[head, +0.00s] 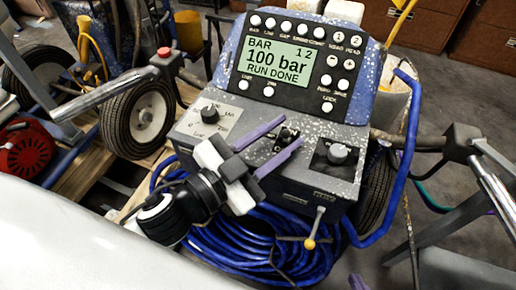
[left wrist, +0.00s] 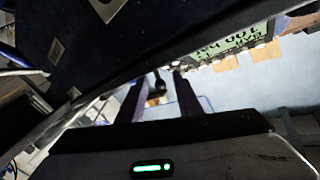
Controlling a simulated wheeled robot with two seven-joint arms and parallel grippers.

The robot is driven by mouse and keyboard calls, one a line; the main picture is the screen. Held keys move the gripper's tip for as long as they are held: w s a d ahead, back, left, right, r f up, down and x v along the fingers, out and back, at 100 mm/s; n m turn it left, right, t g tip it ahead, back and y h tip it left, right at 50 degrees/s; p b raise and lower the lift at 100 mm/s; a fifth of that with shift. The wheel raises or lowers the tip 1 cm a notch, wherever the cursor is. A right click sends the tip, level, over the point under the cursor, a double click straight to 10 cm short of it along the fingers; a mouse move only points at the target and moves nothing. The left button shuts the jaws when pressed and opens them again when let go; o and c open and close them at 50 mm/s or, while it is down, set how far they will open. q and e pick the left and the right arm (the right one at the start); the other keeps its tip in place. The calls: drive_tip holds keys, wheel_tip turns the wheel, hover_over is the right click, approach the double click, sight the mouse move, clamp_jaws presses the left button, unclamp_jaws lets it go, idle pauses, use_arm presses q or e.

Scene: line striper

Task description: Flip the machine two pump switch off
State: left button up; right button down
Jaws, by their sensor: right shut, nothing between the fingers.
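The grey speckled machine (head: 235,137) has a small dark toggle switch (head: 286,136) in the middle of its sloped front panel. My left gripper (head: 293,130) is open, its two purple fingers reaching either side of the switch. I cannot tell whether they touch it. In the left wrist view, a dark lever (left wrist: 160,82) shows between the fingers of my left gripper (left wrist: 165,88). The switch's position is hard to read. Only a purple tip of my right gripper (head: 356,283) shows at the bottom edge; it is shut and empty.
The display (head: 275,62) reads "100 bar" and "RUN DONE". A yellow-knobbed lever (head: 310,243) and coiled blue hose (head: 240,243) are below. A blue rail (head: 408,150) edges the right side.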

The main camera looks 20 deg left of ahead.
use_arm(q)
drive_tip(key=v, duration=0.7)
drive_tip(key=shift+s+r, duration=0.1)
drive_tip(key=shift+s+a, duration=0.15)
drive_tip(key=shift+s, duration=0.15)
drive_tip(key=shift+s+a, duration=0.3)
drive_tip(key=shift+s, duration=0.3)
use_arm(e)
drive_tip(key=shift+r, duration=0.2)
drive_tip(key=shift+f, duration=0.15)
